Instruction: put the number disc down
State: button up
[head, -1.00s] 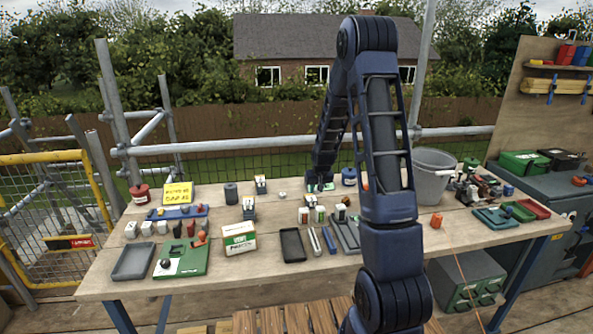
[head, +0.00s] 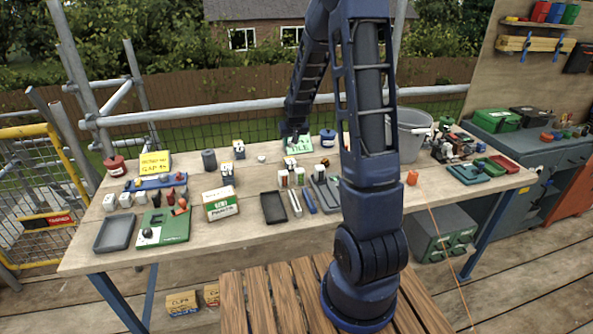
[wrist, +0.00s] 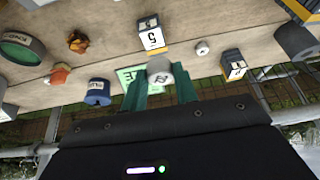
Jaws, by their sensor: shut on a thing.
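The number disc (wrist: 160,73) is a small pale grey round piece with a dark mark. In the wrist view it sits between the green fingertips of my gripper (wrist: 166,86), which is shut on it. In the head view my gripper (head: 294,137) is low over the back middle of the workbench, beside a green lettered card (head: 302,147). The disc is too small to make out there. The card (wrist: 130,79) lies partly behind the disc and fingers in the wrist view. I cannot tell whether the disc touches the card or bench.
Numbered block stands (head: 227,174) are left of my gripper; one (wrist: 151,35) is close to the disc in the wrist view. A small white round piece (head: 262,158) lies between. A blue pot (head: 327,138) and grey bucket (head: 408,135) stand right. Trays (head: 273,207) lie in front.

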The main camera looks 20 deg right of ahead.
notch_tip(320, 180, down, 14)
jog(key=shift+f, duration=0.15)
dwell(0.5)
jog(key=shift+f, duration=0.1)
jog(key=o, duration=0.9)
jog(key=shift+o, duration=0.2)
